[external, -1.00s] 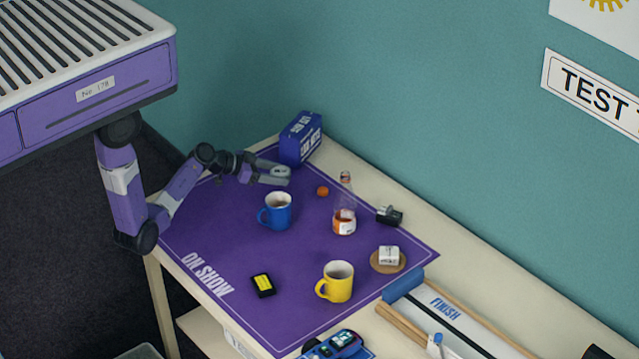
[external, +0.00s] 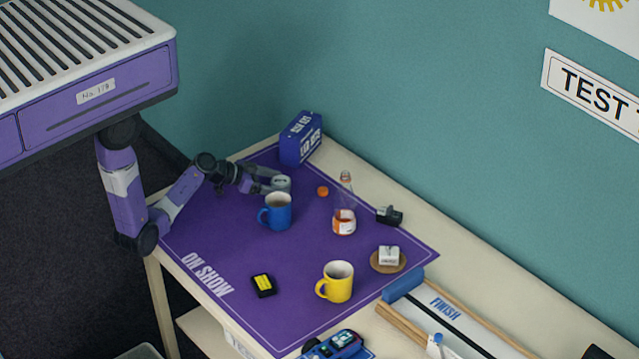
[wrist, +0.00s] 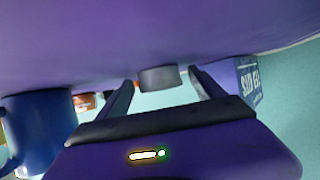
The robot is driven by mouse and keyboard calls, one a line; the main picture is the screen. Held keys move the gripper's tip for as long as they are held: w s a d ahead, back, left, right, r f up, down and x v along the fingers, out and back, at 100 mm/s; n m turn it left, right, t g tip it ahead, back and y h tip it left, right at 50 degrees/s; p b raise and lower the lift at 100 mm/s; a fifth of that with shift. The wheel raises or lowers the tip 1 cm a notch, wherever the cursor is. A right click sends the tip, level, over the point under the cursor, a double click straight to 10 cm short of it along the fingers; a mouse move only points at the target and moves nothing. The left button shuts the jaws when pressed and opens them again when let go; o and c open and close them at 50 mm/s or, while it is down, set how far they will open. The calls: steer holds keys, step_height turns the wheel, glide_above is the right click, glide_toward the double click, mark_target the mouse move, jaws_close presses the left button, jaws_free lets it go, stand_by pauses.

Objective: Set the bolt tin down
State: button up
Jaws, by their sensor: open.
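The bolt tin (external: 281,184) is a small grey cylinder standing upright on the purple mat, just behind the blue mug (external: 277,212). In the wrist view, which is upside down, the tin (wrist: 160,79) sits beyond and between my fingertips. My gripper (external: 272,184) is open, low over the mat at the tin's left side. In the wrist view my gripper's fingers (wrist: 162,84) are spread apart, with a gap on each side of the tin. The mug hides part of the tin's lower front in the external view.
The blue mug also shows close by in the wrist view (wrist: 38,130). A purple-blue box (external: 300,140) stands behind the tin. An orange ball (external: 323,191) and a bottle (external: 344,215) are to the right. The front-left mat (external: 205,235) is clear.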

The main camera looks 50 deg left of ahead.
steer(key=shift+r, duration=0.15)
steer(key=v, duration=1.2)
stand_by(0.3)
steer(key=w+a+r+n+t+y, duration=0.2)
steer(key=a+n+y, duration=0.1)
steer(key=a+n, duration=0.15)
steer(key=s+r+n+t+y, duration=0.1)
steer(key=s+r+n+y, duration=0.1)
steer(key=s+y, duration=0.35)
steer(key=s+d+r+m+h, duration=0.1)
steer(key=s+d+r, duration=0.2)
steer(key=s+d, duration=0.4)
steer(key=s+d+r+h, duration=0.2)
steer(key=s+d, duration=0.6)
steer(key=s, duration=0.8)
steer(key=shift+s+d+r+m, duration=0.3)
steer(key=shift+r+m, duration=0.05)
steer(key=shift+r, duration=0.3)
